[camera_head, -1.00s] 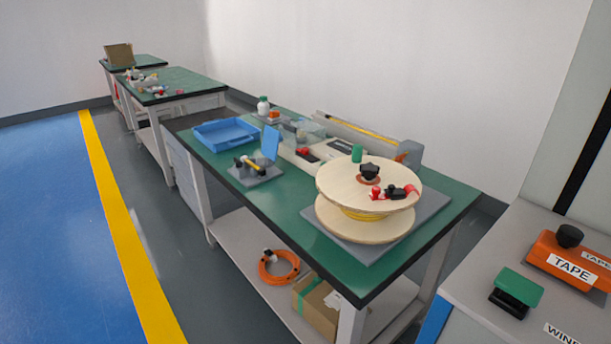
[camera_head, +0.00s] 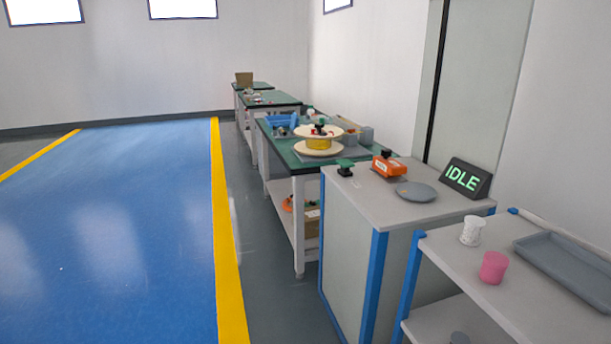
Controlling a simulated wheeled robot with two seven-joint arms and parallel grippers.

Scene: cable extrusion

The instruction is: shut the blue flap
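The green-topped table with the blue parts stands in the middle distance; its green top (camera_head: 277,141) is partly covered. A small patch of blue (camera_head: 281,120) shows on it, left of and behind the wooden spool (camera_head: 318,141). The blue tray and the upright blue flap seem to merge there, and the flap is too small to tell its angle. Neither of my grippers is in view.
A grey cabinet (camera_head: 390,213) stands nearer, bearing an orange tape device (camera_head: 388,165), a green button (camera_head: 345,167) and an IDLE sign (camera_head: 466,179). A shelf with a pink cup (camera_head: 493,268) and grey tray (camera_head: 567,262) is at right. Blue floor (camera_head: 110,220) is clear at left.

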